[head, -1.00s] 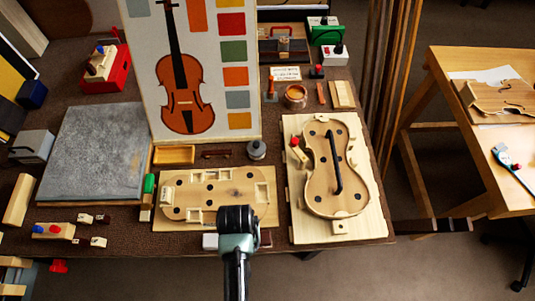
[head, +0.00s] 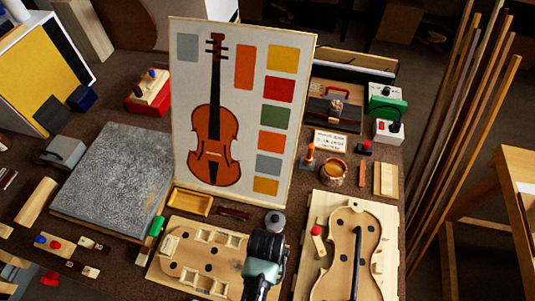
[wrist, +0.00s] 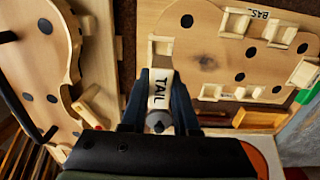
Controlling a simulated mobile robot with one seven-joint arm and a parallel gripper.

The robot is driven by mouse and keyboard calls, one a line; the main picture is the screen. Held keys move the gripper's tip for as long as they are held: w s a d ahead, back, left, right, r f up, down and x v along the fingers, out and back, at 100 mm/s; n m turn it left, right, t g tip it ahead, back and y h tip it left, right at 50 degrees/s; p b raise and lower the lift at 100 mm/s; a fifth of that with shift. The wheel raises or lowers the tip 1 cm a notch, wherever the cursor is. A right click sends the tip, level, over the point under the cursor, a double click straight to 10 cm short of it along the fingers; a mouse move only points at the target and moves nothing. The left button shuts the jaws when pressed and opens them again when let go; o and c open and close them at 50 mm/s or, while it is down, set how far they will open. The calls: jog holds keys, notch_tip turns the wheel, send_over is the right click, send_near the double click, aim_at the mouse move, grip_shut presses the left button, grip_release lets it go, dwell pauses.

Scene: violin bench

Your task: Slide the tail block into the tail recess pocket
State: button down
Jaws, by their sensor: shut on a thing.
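The tail block (wrist: 159,88) is a pale wooden block marked "TAIL". It is between the two dark fingers of my gripper (wrist: 158,100) in the wrist view, held with its label up. My gripper (head: 262,270) also shows in the head view, over the right end of the pale mould board (head: 160,268), and hides that end. In the wrist view, the board's end pocket, a small light-framed notch (wrist: 161,46), lies just beyond the block's far end. The block looks in line with it. I cannot tell its height above the board or whether it touches.
A violin body (head: 350,250) lies on a second board close to the right. A grey round-topped jar (head: 274,221) and a wooden tray (head: 190,203) stand behind the mould board. A tall violin poster (head: 240,110) rises behind them. Other framed pockets line the mould board's edges.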

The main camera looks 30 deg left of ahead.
jog(key=shift+f+b, duration=1.85)
jog(key=shift+f, duration=1.05)
jog(key=shift+p, duration=0.7)
jog(key=shift+f+b, duration=0.65)
jog(key=shift+f, duration=0.15)
jog(key=c, duration=0.6)
grip_release()
notch_tip(320, 180, up, 13)
jog(key=shift+f, duration=0.1)
